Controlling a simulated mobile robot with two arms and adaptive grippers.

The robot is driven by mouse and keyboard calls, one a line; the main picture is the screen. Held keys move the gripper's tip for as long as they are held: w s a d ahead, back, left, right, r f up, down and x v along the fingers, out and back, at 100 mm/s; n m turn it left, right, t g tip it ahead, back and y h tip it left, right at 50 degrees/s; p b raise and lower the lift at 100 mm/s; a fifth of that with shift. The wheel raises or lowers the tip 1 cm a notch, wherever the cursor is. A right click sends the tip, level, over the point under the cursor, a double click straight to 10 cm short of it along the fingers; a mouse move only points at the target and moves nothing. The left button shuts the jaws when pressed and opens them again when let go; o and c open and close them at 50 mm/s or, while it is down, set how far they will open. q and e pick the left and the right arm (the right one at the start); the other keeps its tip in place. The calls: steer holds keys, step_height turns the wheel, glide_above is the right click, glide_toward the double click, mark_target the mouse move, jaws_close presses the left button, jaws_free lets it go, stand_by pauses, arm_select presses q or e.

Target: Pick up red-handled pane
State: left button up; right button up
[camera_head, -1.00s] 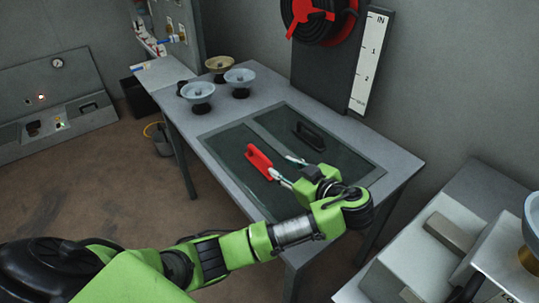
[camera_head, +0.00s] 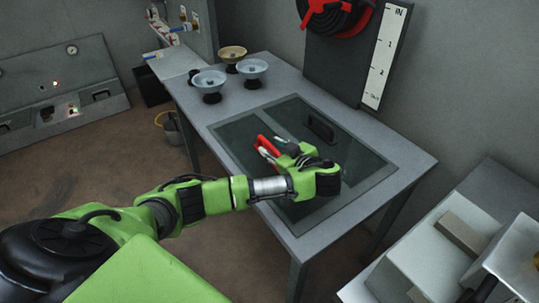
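The red handle (camera_head: 268,144) belongs to the left dark glass pane (camera_head: 237,132), set in the top of the grey table. My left gripper (camera_head: 272,147) has its fingers at the red handle, one on each side as far as I can see. The gripper body hides part of the handle, and I cannot tell whether the fingers are closed on it. The pane looks flat in its frame. A second pane beside it carries a black handle (camera_head: 320,126). My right gripper is not in view.
Three bowl-shaped valves or dishes on dark bases, one tan (camera_head: 232,54) and two pale blue (camera_head: 252,69), stand at the table's far left. A ruled scale board (camera_head: 387,56) and red wheel (camera_head: 335,12) stand behind. Grey equipment (camera_head: 440,240) is at lower right.

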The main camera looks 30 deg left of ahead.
arm_select(q)
steer(key=shift+x, duration=1.2)
jaws_close()
steer(key=shift+r, duration=0.2)
steer(key=shift+w+r, duration=0.1)
steer(key=shift+r, duration=0.05)
